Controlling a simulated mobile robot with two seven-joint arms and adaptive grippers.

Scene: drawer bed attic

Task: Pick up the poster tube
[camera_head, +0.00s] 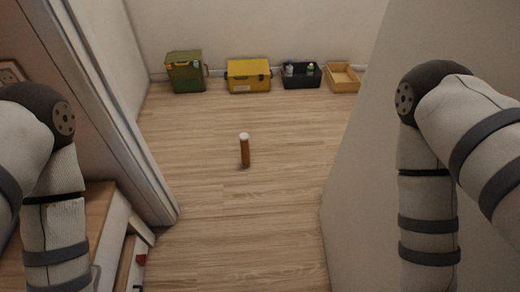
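The poster tube (245,152) is a brown cylinder with a white top end. It stands upright on the wooden floor, near the middle of the head view, with nothing touching it. My two arms come in at the left and right edges and hang downward, well apart from the tube. Both grippers are below the picture and out of view.
Along the back wall stand a green bin (186,72), a yellow toolbox (248,76), a black crate (301,80) holding small items and a shallow wooden box (342,78). A door frame (125,120) and a pale wall (385,150) flank the clear floor (240,220).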

